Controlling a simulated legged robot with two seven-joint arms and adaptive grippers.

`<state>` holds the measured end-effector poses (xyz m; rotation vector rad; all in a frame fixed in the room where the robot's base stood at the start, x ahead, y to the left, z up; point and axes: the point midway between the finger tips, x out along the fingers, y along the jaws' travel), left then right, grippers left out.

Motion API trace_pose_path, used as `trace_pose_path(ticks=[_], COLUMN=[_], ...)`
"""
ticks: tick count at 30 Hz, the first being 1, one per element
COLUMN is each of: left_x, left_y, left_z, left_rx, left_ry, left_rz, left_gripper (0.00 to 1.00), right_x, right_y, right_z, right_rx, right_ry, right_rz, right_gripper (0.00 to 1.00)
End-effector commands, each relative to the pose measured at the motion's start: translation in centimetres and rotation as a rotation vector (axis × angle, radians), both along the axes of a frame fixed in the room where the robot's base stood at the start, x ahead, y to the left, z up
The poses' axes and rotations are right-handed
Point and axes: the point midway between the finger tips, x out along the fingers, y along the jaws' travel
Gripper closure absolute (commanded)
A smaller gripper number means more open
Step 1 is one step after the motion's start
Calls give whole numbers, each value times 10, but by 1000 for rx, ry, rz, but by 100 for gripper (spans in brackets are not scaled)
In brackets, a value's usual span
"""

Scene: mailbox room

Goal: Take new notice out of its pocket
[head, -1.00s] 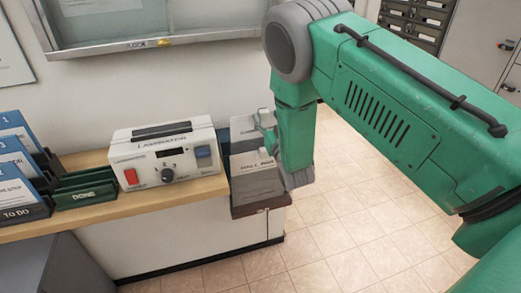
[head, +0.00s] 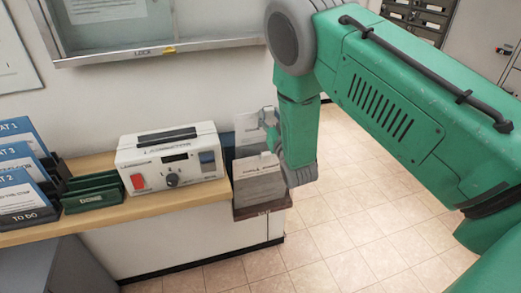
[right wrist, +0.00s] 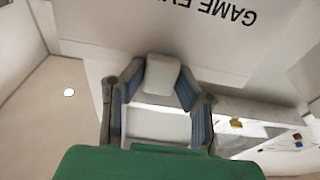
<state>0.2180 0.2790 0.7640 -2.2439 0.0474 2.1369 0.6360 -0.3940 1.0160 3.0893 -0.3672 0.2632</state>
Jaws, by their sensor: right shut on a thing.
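A dark two-tier notice rack (head: 265,208) hangs at the right end of the wooden counter. A white notice stands in its back tier (head: 247,130) and another white notice with a printed heading stands in front (head: 258,186). In the right wrist view my right gripper (right wrist: 160,80) is shut on a white notice (right wrist: 190,30) with large upside-down letters starting "GAME EV". Its fingers cover part of the sheet. My left gripper is not in view.
A white laminator (head: 172,160) stands on the counter (head: 150,210) left of the rack. Green "DONE" trays (head: 93,195) and blue-and-white files (head: 22,190) are farther left. Tiled floor (head: 350,220) is free at right. A glass-fronted board (head: 150,25) hangs above.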

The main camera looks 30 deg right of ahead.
Motion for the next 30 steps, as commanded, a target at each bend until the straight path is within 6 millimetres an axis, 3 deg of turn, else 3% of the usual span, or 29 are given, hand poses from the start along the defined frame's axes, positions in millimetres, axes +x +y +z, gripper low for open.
trace_pose_path(ticks=[30], left_x=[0], left_y=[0], left_z=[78], left_rx=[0], left_ry=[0], left_rz=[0], left_gripper=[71], right_x=[-17], right_y=[3], right_z=[104], right_rx=[1], right_ry=[-2], right_rz=[1], right_gripper=[99])
